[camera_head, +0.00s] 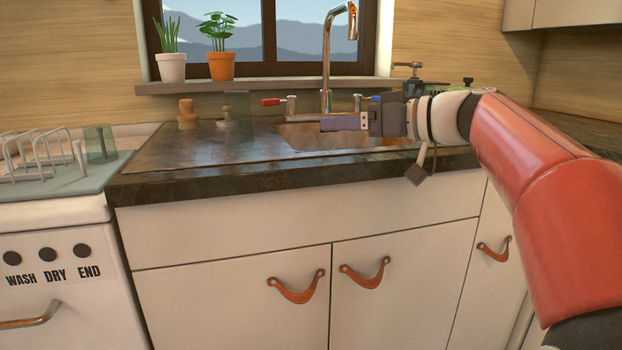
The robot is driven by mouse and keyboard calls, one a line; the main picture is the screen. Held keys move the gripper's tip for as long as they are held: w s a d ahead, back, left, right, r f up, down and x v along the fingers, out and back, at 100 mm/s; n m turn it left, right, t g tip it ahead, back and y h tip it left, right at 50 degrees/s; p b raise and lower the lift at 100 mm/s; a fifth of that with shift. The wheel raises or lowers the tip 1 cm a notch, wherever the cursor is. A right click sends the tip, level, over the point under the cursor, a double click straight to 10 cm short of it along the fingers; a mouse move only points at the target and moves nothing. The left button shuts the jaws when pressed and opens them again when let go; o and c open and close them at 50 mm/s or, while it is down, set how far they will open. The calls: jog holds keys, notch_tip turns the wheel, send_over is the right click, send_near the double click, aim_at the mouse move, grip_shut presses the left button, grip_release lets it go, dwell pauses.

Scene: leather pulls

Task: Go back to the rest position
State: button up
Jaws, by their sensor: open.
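My gripper (342,122) is at the end of my red arm, which reaches in from the right. It is in front of the sink and faucet, a little above the counter's front edge, with its fingers pointing left. It is seen from the side, its fingers overlapping in the picture. Nothing shows between or below the fingers. Part of the sink basin (300,140) is hidden behind it.
The dark counter (160,190) has white cabinets with leather pulls (297,290) below. A tall faucet (327,60) rises behind my gripper. A dish rack (40,155) and a glass (100,143) stand at left. Potted plants (220,66) sit on the sill. The counter left of the sink is mostly clear.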

jog(key=s+d+f+m+g+h, duration=0.1)
jog(key=s+d+f+m+h, duration=0.2)
jog(key=s+f, duration=0.6)
jog(key=s+d+f+m+g+h+p, duration=0.1)
jog(key=s+d+f+m+h, duration=0.2)
jog(key=s+f+h, duration=0.3)
jog(key=s+d+f+m+g+h, duration=0.1)
jog(key=s+d+f+m+h, duration=0.1)
jog(key=s+f, duration=1)
notch_tip(320, 180, down, 4)
jog(key=m+h, duration=0.1)
jog(key=h, duration=0.1)
jog(key=shift+d+r+m+h+p, duration=0.2)
jog(key=shift+d+m+h+p, duration=0.1)
jog(key=shift+d+h+p, duration=0.1)
